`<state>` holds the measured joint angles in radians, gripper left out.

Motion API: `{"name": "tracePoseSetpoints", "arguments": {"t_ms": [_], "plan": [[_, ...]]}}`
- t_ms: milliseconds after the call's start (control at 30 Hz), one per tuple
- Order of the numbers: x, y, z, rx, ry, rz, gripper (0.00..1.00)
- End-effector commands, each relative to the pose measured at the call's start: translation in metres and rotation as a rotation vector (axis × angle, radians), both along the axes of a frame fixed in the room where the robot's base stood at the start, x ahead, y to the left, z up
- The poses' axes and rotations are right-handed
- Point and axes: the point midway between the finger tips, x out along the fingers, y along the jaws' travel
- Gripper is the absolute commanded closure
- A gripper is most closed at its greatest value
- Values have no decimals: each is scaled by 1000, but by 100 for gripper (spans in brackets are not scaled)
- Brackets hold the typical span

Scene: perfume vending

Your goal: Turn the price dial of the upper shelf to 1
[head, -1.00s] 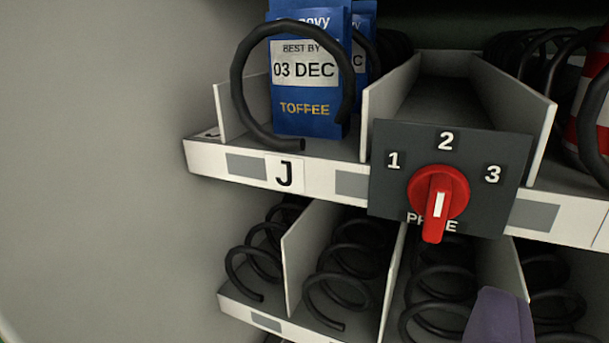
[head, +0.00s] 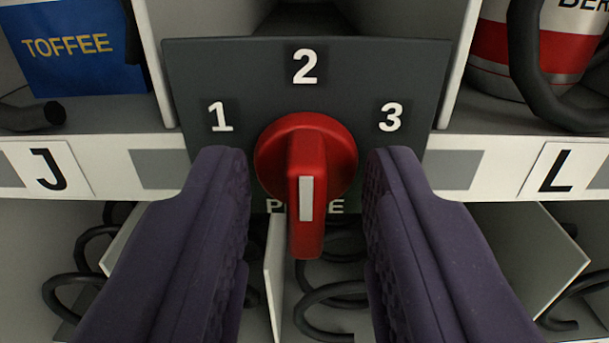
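The red price dial (head: 305,160) sits at the middle of a dark grey panel (head: 390,70) on the upper shelf's front. The panel carries the marks 1 (head: 220,117) at upper left, 2 (head: 305,66) at top and 3 (head: 390,117) at upper right. The dial's grip bar, with a white stripe at its lower end, hangs straight down over the word at the bottom of the panel. My gripper (head: 308,175) is open, with one purple finger on each side of the dial. Gaps show between both fingers and the dial.
The white shelf edge (head: 575,150) runs across behind the fingers, with labels J (head: 48,169) and L (head: 556,170). A blue toffee packet (head: 70,48) stands upper left, a red and white item (head: 520,50) upper right. Black spirals fill the lower shelf.

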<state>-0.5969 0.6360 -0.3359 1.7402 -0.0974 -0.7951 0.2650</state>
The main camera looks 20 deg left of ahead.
Motion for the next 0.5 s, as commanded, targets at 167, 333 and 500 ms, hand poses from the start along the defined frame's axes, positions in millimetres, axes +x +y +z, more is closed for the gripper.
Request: {"name": "tracePoseSetpoints", "arguments": {"t_ms": [167,333,500], "plan": [[0,0,0,0,0,0,82],[0,0,0,0,0,0,100],[0,0,-1,-6,-2,0,100]]}}
